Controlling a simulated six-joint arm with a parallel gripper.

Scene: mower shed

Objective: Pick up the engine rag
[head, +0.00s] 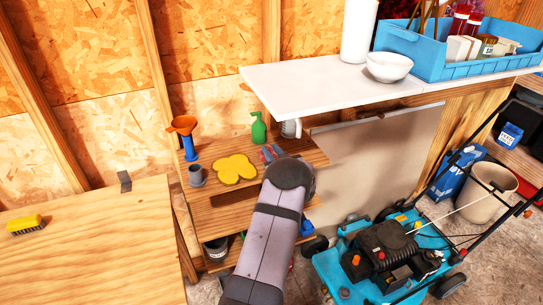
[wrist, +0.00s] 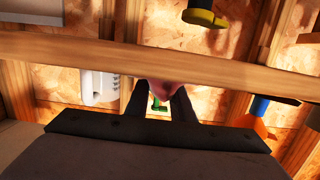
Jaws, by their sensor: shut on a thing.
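The engine rag appears to be the small reddish, soft-looking thing in my gripper. In the wrist view the engine rag (wrist: 172,89) is pinched between the two dark fingers of my gripper (wrist: 171,101), partly behind a wooden board. In the head view my gripper (head: 270,153) is at the right part of the slatted wooden shelf (head: 222,219), below the white counter. Only a little red shows there, and my arm hides much of that spot. I cannot tell whether the rag touches the shelf.
A yellow flat cloth-like thing (head: 236,169), a grey cup (head: 196,175), a blue-orange funnel (head: 186,136) and a green bottle (head: 259,128) stand on the shelf. The white counter (head: 300,88) overhangs close by. A blue mower (head: 390,255) is at right.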

